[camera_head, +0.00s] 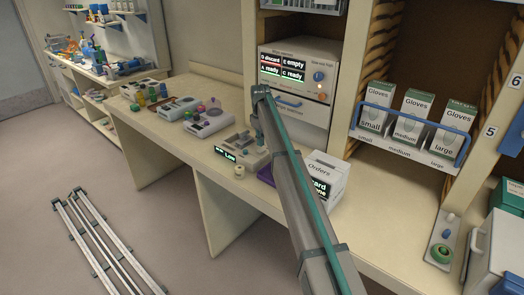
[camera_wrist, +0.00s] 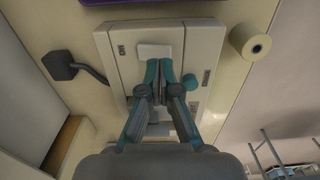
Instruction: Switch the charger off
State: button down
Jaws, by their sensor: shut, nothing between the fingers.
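A pale bench device sits under my gripper in the wrist view (camera_wrist: 119,55). It may be the charger, but I cannot read its labels. It carries a white pad (camera_wrist: 155,51) and a round teal knob (camera_wrist: 190,82). My gripper (camera_wrist: 167,64) is shut and empty, its fingertips over the device's face just below the white pad. I cannot tell whether they touch it. Part of the face is hidden behind the fingers.
A tape roll (camera_wrist: 250,42) lies beside the device. An "Orders" box (camera_head: 324,177) stands to the right in the head view. Behind is a cabinet unit (camera_head: 322,75) with lit displays and an orange knob. Other devices (camera_head: 208,122) line the bench to the left.

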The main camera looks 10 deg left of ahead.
aim_at(261, 150)
jog(key=shift+f+b, duration=0.45)
jog(key=shift+f, duration=1.2)
dwell(0.9)
jog(key=shift+r+p, duration=1.45)
jog(key=shift+r, duration=2.1)
